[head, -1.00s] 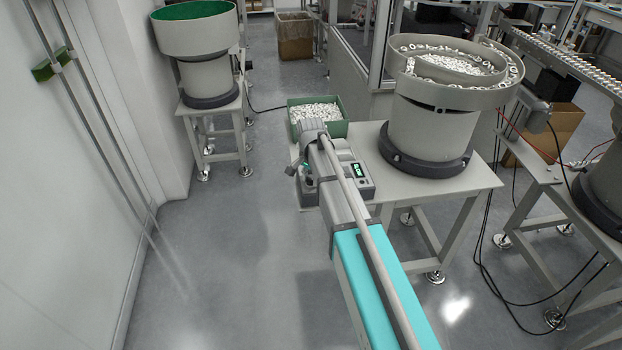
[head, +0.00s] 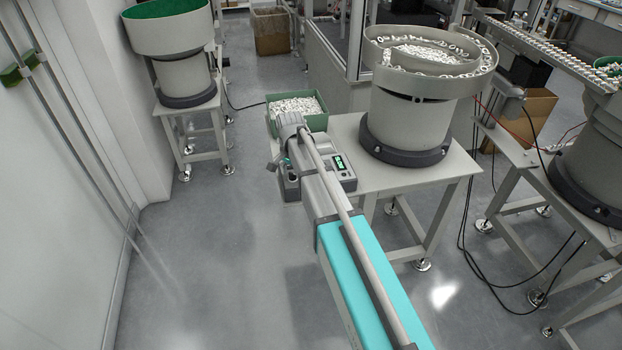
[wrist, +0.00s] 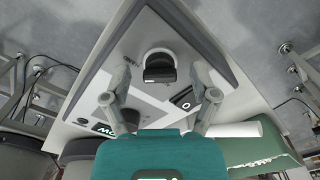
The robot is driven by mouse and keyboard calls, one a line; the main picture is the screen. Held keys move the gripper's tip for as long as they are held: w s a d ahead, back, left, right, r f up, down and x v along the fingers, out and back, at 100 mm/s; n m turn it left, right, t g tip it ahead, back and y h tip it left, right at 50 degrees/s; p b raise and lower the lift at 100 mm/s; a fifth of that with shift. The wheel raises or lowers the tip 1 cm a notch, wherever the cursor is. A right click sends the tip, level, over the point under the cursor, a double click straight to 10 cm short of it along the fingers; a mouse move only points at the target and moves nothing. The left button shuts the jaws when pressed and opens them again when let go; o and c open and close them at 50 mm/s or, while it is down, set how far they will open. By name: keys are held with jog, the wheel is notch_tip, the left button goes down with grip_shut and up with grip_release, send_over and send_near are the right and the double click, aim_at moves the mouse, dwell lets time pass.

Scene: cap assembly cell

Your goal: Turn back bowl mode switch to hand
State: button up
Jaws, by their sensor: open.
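The mode switch (wrist: 159,68) is a dark round knob with a raised grip bar, on a grey control panel (wrist: 150,35) in the wrist view. My gripper (wrist: 161,72) is open, with one finger on each side of the knob and a gap at both sides. It holds nothing. In the head view the control box (head: 346,180) sits on the bowl's table, its lit display showing. My arm covers the middle of the box and hides the knob and fingertips.
A grey feeder bowl (head: 410,120) full of white parts stands on the table (head: 400,180) right of the box. A green bin (head: 315,122) of white parts is behind my wrist. Another feeder (head: 185,75) stands at the left. The floor left of my arm is clear.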

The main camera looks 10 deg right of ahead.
aim_at(292, 173)
jog(key=shift+n, duration=0.3)
jog(key=shift+n, duration=2)
jog(key=n, duration=0.8)
jog(key=shift+n, duration=0.3)
jog(key=n, duration=0.5)
notch_tip(292, 173, up, 14)
jog(key=p, duration=1.4)
jog(key=s+d+m, duration=0.3)
jog(key=s+m, duration=0.1)
jog(key=s, duration=0.7)
jog(key=s+d+m, duration=0.4)
jog(key=s+m, duration=0.1)
jog(key=s, duration=0.6)
jog(key=shift+s+r+p, duration=0.35)
jog(key=shift+s, duration=0.05)
